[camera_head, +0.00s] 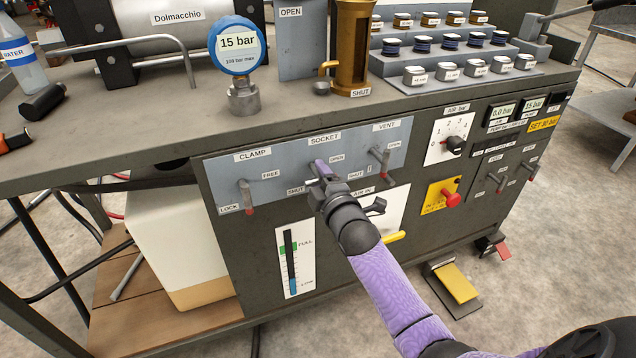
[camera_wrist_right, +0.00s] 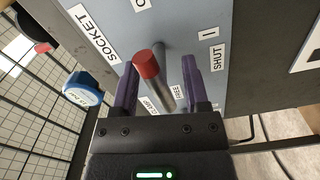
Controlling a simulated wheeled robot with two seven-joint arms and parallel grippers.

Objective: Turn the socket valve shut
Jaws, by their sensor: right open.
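The socket valve is in the middle of the grey-blue panel (camera_head: 215,182), under the SOCKET label (camera_head: 324,138). Its grey hub (camera_head: 312,171) shows beside my right gripper (camera_head: 321,170), which hides most of its lever in the head view. In the right wrist view, a red-tipped grey lever (camera_wrist_right: 147,64) stands between the two purple fingers of my right gripper (camera_wrist_right: 159,68). The fingers are open, with gaps on both sides of the lever. The SHUT label (camera_wrist_right: 213,57) is to the right there. The lever's exact angle is hard to tell. My left gripper is not in view.
The clamp lever (camera_head: 247,197) is left of the socket valve, the vent lever (camera_head: 382,161) right of it. A white panel with a black knob (camera_head: 375,206) lies close below my right gripper. A red button (camera_head: 451,199) is farther right. A blue gauge (camera_head: 236,45) stands on the bench.

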